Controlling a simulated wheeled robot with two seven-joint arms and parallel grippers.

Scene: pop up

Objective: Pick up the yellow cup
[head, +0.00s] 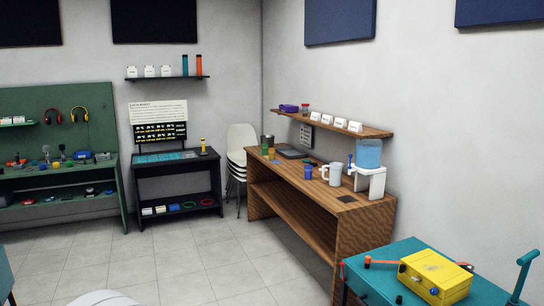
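No cup is plainly yellow at this size. On the wooden counter (310,192), a small orange-yellow cup (271,153) stands near the far left end, with a small green cup (265,149) beside it. A blue cup (308,172) stands further along the counter, left of a white pitcher (335,174). A small yellow upright object (203,145) stands on the black table (178,165); I cannot tell whether it is a cup. Neither of my grippers is in view.
A water dispenser (369,155) stands at the counter's near end. A teal cart (380,284) with a yellow box (435,275) is at the lower right. Stacked white chairs (241,140) stand behind the counter's far end. The tiled floor (190,262) is open at the middle left.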

